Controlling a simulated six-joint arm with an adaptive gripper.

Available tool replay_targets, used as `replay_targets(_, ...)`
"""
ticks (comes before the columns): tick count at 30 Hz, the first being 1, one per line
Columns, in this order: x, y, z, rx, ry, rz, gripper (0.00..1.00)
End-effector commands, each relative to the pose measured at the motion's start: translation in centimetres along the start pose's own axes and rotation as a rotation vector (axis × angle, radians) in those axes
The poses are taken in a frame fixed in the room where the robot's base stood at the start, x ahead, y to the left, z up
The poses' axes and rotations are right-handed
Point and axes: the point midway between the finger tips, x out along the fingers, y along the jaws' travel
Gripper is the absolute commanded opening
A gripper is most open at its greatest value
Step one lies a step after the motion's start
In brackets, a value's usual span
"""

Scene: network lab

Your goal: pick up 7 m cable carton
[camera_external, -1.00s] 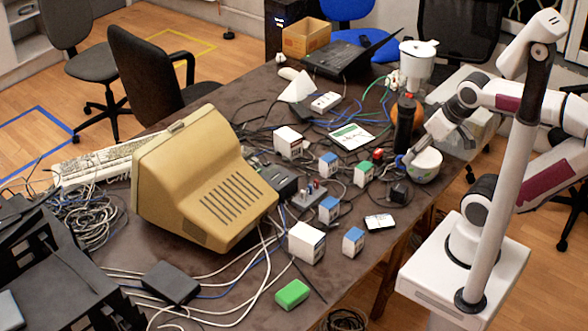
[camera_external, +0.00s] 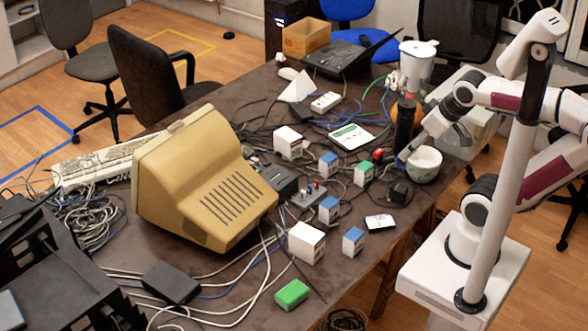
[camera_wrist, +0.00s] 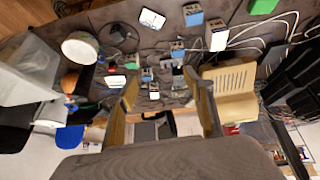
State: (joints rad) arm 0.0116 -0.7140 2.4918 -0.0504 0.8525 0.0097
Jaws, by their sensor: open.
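Several small cartons stand on the dark table. Their printing is too small to read, so I cannot tell which is the 7 m one. Blue-and-white cartons stand near the middle (camera_external: 328,164), in front of it (camera_external: 329,209) and near the front edge (camera_external: 353,242). A green-and-white carton (camera_external: 364,174) stands to their right. Larger white cartons stand at the back (camera_external: 289,143) and front (camera_external: 306,243). My gripper (camera_external: 403,158) is above the table's right side, near the white bowl. In the wrist view my gripper (camera_wrist: 165,92) is open and empty, with cartons visible beyond its fingers.
A beige monitor (camera_external: 205,180) fills the table's left middle. A dark cylinder (camera_external: 405,122) and white bowl (camera_external: 424,164) stand close to my gripper. Loose cables run between the cartons. A green block (camera_external: 292,293) and flat white card (camera_external: 380,222) lie near the front edge.

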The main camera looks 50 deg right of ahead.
Motion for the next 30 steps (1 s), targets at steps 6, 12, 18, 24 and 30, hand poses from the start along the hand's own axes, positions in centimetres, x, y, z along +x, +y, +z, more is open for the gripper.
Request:
replay_targets(6, 1.8, 3.1, -3.6, -0.046, 0.044, 0.103, 0.52)
replay_targets(12, 3.7, 6.2, -7.8, -0.127, 0.103, 0.198, 0.52)
replay_targets(18, 6.0, 8.3, -11.8, -0.228, 0.157, 0.26, 0.52)
replay_targets(24, 8.6, 9.6, -15.2, -0.343, 0.205, 0.284, 0.52)
replay_targets(30, 11.7, 9.8, -17.9, -0.464, 0.247, 0.27, 0.52)
